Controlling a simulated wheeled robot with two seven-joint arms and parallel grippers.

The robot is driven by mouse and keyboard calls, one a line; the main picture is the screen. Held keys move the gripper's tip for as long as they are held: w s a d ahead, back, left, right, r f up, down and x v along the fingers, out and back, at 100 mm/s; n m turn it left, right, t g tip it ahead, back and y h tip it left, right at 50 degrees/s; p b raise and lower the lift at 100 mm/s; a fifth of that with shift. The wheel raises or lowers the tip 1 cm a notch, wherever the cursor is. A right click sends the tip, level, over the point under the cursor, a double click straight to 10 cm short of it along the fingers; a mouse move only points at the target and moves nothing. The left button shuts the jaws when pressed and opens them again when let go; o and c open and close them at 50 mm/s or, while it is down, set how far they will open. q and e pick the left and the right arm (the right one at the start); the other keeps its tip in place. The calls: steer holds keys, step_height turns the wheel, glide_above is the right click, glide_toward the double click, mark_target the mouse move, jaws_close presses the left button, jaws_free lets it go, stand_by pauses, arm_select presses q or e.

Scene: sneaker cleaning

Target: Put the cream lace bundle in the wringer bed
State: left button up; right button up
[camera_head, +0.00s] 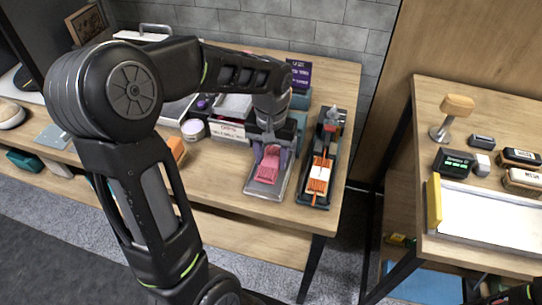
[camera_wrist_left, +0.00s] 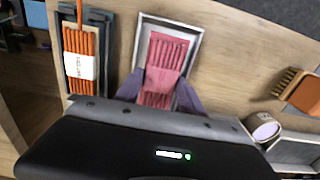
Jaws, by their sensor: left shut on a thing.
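My left gripper (camera_head: 270,148) is shut on a pink lace bundle (camera_head: 266,170) with a paler pink band. In the left wrist view the fingers (camera_wrist_left: 158,95) straddle this bundle (camera_wrist_left: 168,52). The bundle lies over a shallow grey tray (camera_wrist_left: 198,42) near the table's front edge; whether it touches the tray floor is unclear. Right of it in the head view, a dark long holder (camera_head: 328,140) carries an orange lace bundle (camera_head: 319,178) with a white band. I cannot tell which holder is the wringer bed. I see no clearly cream bundle.
A small round jar (camera_head: 193,130) and a wooden brush (camera_wrist_left: 300,90) are left of the tray in the head view. A labelled box (camera_head: 228,132) stands behind. A separate table (camera_head: 425,110) at right holds brushes and a white tray (camera_head: 490,215); a gap separates the tables.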

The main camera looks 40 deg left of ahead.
mark_target(271, 160)
arm_select(q)
steer(key=shift+f+b, duration=0.45)
steer(key=shift+f, duration=0.05)
steer(key=shift+f, duration=0.1)
steer(key=o, duration=1.5)
step_height(271, 160, up, 13)
steer(key=shift+r+p, duration=0.15)
steer(key=shift+p, duration=0.25)
